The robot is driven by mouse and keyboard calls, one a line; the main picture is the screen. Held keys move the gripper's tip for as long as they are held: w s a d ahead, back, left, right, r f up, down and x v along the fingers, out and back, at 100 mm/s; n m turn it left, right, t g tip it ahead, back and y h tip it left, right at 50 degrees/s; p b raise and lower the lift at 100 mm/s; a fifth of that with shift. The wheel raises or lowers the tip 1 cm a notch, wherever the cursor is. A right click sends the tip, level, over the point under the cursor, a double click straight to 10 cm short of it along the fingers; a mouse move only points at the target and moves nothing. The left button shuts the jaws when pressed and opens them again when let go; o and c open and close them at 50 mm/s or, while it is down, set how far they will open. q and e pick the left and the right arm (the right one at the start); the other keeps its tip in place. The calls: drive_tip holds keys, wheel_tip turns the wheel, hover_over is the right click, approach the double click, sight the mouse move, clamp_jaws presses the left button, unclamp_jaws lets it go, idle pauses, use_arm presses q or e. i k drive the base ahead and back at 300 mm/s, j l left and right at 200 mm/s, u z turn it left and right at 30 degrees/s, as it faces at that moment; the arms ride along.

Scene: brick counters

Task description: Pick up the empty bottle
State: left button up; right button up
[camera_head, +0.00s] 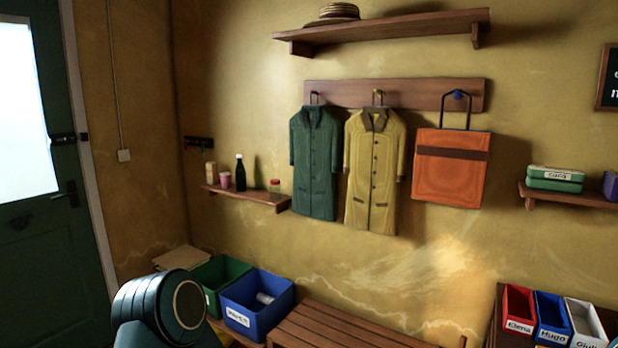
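A dark bottle with a pale label or cap band (240,172) stands upright on a small wooden shelf (262,196) on the back wall. I cannot tell whether it is empty. A pale, roughly cylindrical item (265,298) lies in the blue bin (243,318) below; I cannot tell if it is a bottle. A teal link of my own arm shows at the lower left, in front of the bins. Neither gripper is in view.
The small shelf also holds a pink cup (225,180), a beige box (210,169) and a red-lidded jar (275,186). A green bin (218,273) stands beside the blue one. A slatted bench (340,328) is right of them. Two coats (316,165) and an orange bag (452,168) hang above.

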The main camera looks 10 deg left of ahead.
sight(241, 171)
drive_tip(key=j+z, duration=0.1)
drive_tip(key=z, duration=1.4)
drive_tip(key=j, duration=1.1)
drive_tip(key=k+j, duration=0.1)
drive_tip(key=j, duration=2.1)
drive_tip(key=k+j, duration=0.1)
drive_tip(key=j, duration=2.1)
drive_tip(key=k+z, duration=0.05)
